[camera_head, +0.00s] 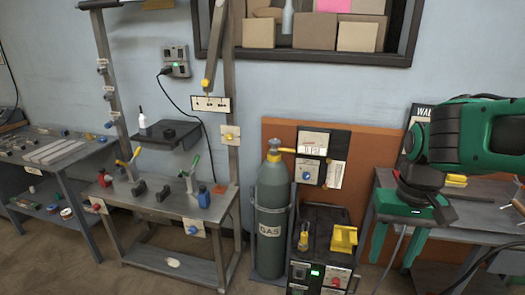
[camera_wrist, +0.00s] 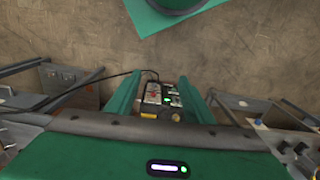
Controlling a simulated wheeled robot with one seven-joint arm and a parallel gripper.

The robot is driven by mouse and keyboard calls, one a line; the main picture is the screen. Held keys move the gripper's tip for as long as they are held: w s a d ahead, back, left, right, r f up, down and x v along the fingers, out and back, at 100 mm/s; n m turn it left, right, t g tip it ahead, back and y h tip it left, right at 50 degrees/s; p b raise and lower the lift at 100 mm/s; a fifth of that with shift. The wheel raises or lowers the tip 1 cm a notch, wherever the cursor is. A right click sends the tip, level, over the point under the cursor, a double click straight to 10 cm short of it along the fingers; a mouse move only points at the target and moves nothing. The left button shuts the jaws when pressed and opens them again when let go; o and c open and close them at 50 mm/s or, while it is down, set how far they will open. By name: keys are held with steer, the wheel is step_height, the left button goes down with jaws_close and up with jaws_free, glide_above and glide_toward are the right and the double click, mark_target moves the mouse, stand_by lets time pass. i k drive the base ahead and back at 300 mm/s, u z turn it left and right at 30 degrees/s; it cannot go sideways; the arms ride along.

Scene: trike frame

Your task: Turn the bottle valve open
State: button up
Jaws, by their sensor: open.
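The gas bottle (camera_head: 271,222) is a grey-green cylinder marked GAS.
The welding machine (camera_head: 320,245) with a green light stands right of the bottle; it also shows below the fingers in the wrist view (camera_wrist: 160,100). An orange board (camera_head: 350,200) is behind. A workbench (camera_head: 170,205) with tools is left; another table (camera_head: 485,210) is right.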

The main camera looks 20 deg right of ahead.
mark_target(273, 142)
steer(key=u, duration=0.05)
steer(key=i, duration=1.2)
steer(key=z, duration=0.05)
